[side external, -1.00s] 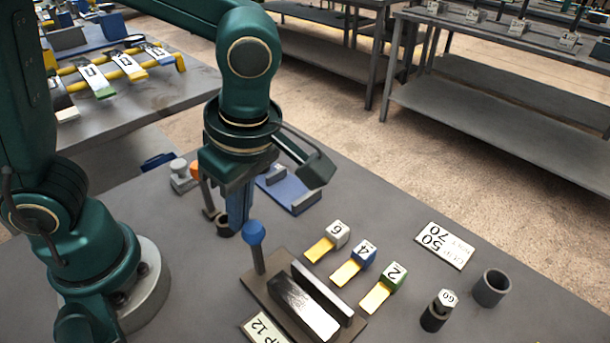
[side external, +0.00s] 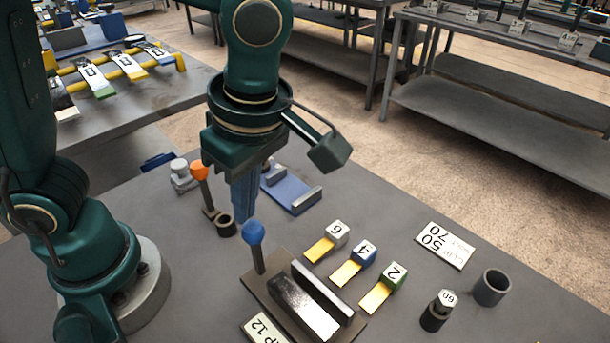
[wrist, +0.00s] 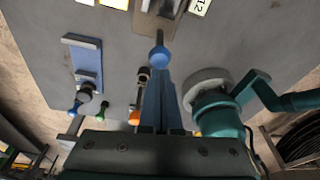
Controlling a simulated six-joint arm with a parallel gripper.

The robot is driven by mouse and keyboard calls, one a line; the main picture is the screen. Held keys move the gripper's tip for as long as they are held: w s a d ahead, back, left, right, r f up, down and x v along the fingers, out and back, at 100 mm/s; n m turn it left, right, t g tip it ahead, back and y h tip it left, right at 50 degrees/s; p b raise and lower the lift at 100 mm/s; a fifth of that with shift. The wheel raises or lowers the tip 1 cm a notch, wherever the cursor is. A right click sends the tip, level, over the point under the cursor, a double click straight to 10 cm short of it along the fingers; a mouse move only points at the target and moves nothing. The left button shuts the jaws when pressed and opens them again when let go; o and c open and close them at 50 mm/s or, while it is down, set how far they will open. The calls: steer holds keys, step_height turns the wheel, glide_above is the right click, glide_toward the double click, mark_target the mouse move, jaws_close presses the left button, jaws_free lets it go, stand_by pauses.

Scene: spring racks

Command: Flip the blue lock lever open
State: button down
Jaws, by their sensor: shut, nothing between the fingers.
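The blue lock lever is a dark upright rod with a blue ball knob (side external: 253,232), standing at the left corner of a dark metal fixture (side external: 262,290) with a clamp-like block. The knob also shows in the wrist view (wrist: 159,56), just past my fingertips. My gripper (side external: 242,218) is shut and empty, pointing down. In the side view its blue fingertips are just above and left of the knob; I cannot tell whether they touch. In the wrist view the fingers (wrist: 160,88) line up with the knob.
A blue tray (side external: 290,195) lies beyond. Numbered blocks, a sign (side external: 445,245), a bolt (side external: 438,311) and a grey cup (side external: 491,288) are at the right. Table between them is clear.

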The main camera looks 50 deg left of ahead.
steer(key=shift+a+v, duration=0.25)
steer(key=shift+v, duration=0.95)
steer(key=shift+a+r, duration=0.1)
steer(key=s+a+m+t+h, duration=0.1)
steer(key=a+m+t, duration=0.5)
steer(key=m, duration=1.4)
steer(key=shift+s+a+h, duration=0.3)
steer(key=shift+a+h, duration=0.4)
steer(key=shift+r, duration=0.1)
